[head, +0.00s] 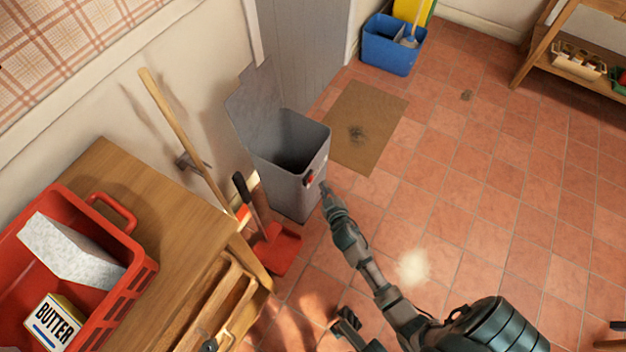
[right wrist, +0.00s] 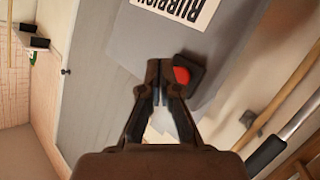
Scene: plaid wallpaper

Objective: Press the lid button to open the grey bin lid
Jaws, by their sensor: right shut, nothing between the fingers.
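The grey bin (head: 295,185) stands on the floor by the wall, with its lid (head: 255,105) raised behind it and its dark inside showing. The red lid button (head: 309,179) is on the bin's front near the rim. My right gripper (head: 324,188) is shut and empty, close to the front of the bin by the button. In the right wrist view, the closed fingertips (right wrist: 158,70) are right beside the red button (right wrist: 181,75) in its dark housing; I cannot tell whether they touch. A dark part at the head view's bottom edge may be my left gripper (head: 347,322); its fingers are unclear.
A wooden cabinet (head: 125,190) with a red crate (head: 140,275) stands at left. A red dustpan (head: 275,250) and a broom (head: 165,105) are beside the bin. A brown mat (head: 370,115) lies behind. The tiled floor at right is mostly clear.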

